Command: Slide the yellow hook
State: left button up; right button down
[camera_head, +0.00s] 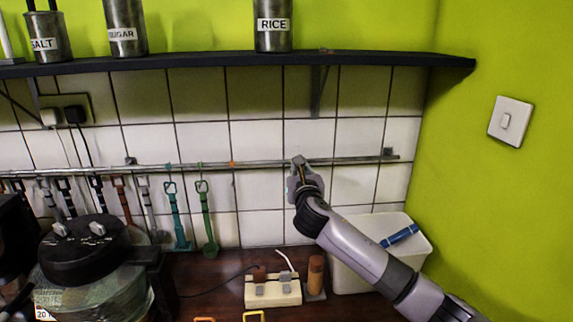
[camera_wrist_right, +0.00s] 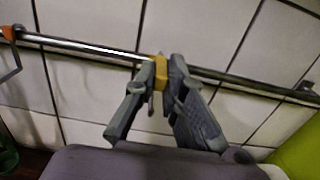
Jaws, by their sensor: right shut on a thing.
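The yellow hook (camera_wrist_right: 160,68) sits on the metal rail (camera_wrist_right: 100,49) in the right wrist view. My right gripper (camera_wrist_right: 162,85) is shut on it, one finger on each side. In the head view my right gripper (camera_head: 299,165) reaches the rail (camera_head: 265,163) from the lower right and mostly hides the hook. An orange hook (camera_head: 231,164) is on the rail to the left, apart from my gripper; it also shows at the left edge of the wrist view (camera_wrist_right: 10,33). My left gripper is not in view.
Green (camera_head: 206,215) and teal (camera_head: 176,215) utensils hang left of the orange hook. A dark shelf (camera_head: 230,60) with canisters runs above. A white bin (camera_head: 345,275), a brown cylinder (camera_head: 315,273) and a cream block (camera_head: 272,292) stand below. The rail right of my gripper looks clear.

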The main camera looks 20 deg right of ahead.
jog(key=shift+a+f, duration=0.1)
jog(key=shift+a, duration=0.05)
jog(key=c, duration=1.7)
grip_release()
jog(key=shift+o, duration=0.3)
jog(key=v, duration=1.2)
